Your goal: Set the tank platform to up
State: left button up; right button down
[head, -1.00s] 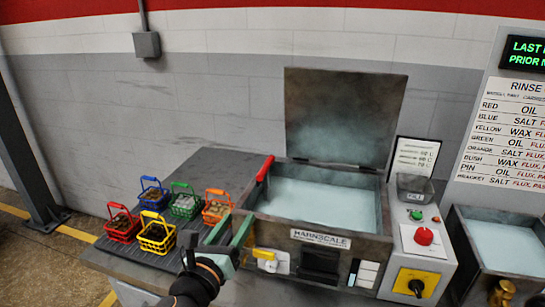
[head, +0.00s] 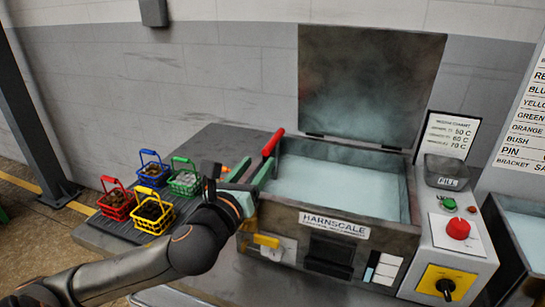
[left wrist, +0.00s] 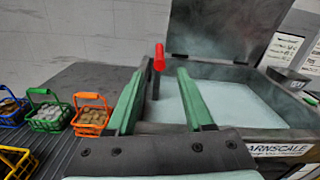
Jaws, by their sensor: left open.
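The tank (head: 335,238) is an open metal basin labelled HARNSCALE, filled with pale liquid. A lever with a red grip (head: 272,143) stands tilted at its left rim. I cannot tell for sure that this lever sets the platform, and the platform itself is not discernible in the liquid. My left gripper (head: 252,172) is open, with green fingers, just in front of the lever. In the left wrist view, the red grip (left wrist: 159,57) shows between and beyond the two fingertips (left wrist: 158,75). I cannot tell whether they touch it. My right gripper is out of view.
Red (head: 117,203), blue (head: 152,170), yellow (head: 154,216) and green (head: 184,180) baskets stand left of the tank. An orange basket (left wrist: 91,118) shows in the left wrist view. The raised lid (head: 370,85) stands behind the tank; a control panel (head: 455,240) is at right.

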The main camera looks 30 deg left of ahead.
aim_at(273, 140)
pick_arm(q)
jog(key=p+x, duration=0.1)
jog(key=x, duration=0.9)
jog(key=shift+s+a, duration=0.1)
jog(key=shift+c, duration=0.4)
grip_shut()
dwell(0.7)
